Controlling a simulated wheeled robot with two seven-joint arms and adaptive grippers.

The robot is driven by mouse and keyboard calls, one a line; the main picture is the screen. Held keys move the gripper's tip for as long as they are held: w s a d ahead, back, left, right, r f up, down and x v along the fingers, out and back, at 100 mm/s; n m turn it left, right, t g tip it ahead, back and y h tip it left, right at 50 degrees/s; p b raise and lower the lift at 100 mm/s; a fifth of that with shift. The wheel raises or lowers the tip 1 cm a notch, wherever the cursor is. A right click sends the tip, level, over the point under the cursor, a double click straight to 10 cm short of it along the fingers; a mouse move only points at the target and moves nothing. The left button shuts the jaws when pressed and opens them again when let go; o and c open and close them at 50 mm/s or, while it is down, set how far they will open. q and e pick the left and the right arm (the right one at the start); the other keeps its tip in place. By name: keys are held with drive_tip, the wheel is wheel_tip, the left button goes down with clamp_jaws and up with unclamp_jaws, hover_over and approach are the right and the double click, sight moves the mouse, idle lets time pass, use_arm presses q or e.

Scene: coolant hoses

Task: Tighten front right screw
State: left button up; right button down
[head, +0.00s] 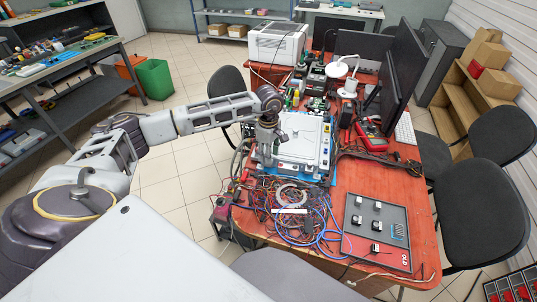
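A white boxy unit (303,137) with a flat lid lies on a blue mat (318,181) on the red-brown table (345,192). My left gripper (266,156) points down at the left front edge of this unit. Its fingers are small and dark here, so I cannot tell whether they are open or shut, or whether they touch the unit. The front right screw is too small to make out. My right gripper is out of view.
Tangled cables (295,210) lie in front of the unit. A dark panel (377,231) with small modules lies at the right front. A red multimeter (371,137), a white lamp (343,77) and monitors (402,75) stand behind and right. Black chairs (484,212) flank the table.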

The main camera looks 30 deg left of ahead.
use_arm(q)
wheel_tip(320, 180, up, 11)
drive_tip(key=shift+r, duration=0.2)
idle(0.5)
drive_tip(key=shift+f, duration=0.1)
idle(0.5)
